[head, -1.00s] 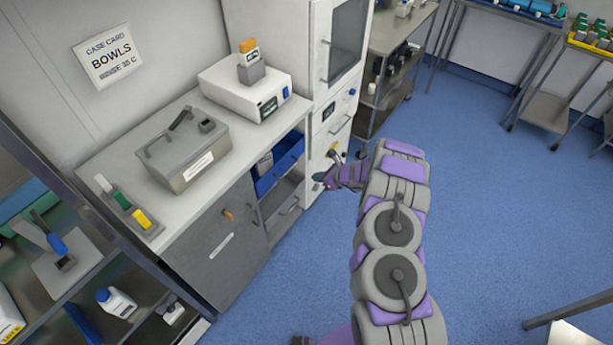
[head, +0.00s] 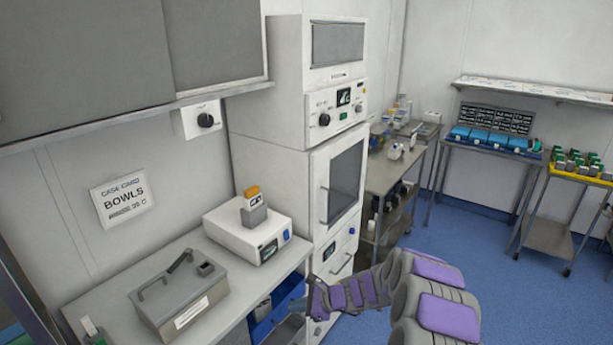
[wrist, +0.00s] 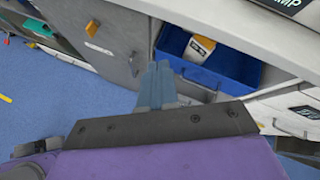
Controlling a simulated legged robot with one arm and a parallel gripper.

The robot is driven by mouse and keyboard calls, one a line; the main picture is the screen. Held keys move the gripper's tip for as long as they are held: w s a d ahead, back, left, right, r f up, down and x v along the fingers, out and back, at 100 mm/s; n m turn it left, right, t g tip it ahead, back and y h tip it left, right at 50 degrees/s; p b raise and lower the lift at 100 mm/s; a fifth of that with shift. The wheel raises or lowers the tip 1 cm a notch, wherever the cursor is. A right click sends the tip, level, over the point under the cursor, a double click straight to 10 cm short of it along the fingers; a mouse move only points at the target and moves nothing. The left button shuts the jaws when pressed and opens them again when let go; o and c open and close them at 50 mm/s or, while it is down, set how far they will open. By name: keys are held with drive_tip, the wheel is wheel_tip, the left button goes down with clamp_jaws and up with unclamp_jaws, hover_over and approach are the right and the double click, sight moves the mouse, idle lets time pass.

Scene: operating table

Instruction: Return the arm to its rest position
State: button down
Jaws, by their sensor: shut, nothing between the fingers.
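My gripper (wrist: 158,82) shows in the wrist view as two blue-grey fingers pressed together, with nothing between them. They point toward the counter front, close to an open blue drawer (wrist: 232,68). A small white and orange box (wrist: 199,47) lies in that drawer. In the head view my purple and grey arm reaches in from the lower right. Its end is near the blue drawer (head: 278,304) under the counter, and the fingertips are hard to make out there.
A counter (head: 120,285) holds a grey lidded box (head: 180,300) and a white device (head: 246,233). A tall white cabinet (head: 335,185) stands right of it. Steel tables (head: 390,178) stand farther back. Blue floor (head: 455,235) is open at right.

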drive_tip(key=s+a+r+n+g+h, duration=0.2)
drive_tip(key=s+r+n+g, duration=0.2)
drive_tip(key=s+r+n, duration=0.95)
drive_tip(key=s+d+r+n+h, duration=0.1)
drive_tip(key=s+d+r+h, duration=0.1)
drive_tip(key=s+d, duration=0.4)
drive_tip(key=s+d+r+n+h, duration=0.2)
drive_tip(key=s+d+h, duration=0.2)
drive_tip(key=s, duration=1.2)
drive_tip(key=s+d+r+n+g+h, duration=0.1)
drive_tip(key=s+d+r+h, duration=0.1)
drive_tip(key=s+d, duration=0.6)
drive_tip(key=s, duration=0.2)
drive_tip(key=shift+s+r+n+h, duration=0.35)
drive_tip(key=shift+s+r+h, duration=0.05)
drive_tip(key=shift+a, duration=0.15)
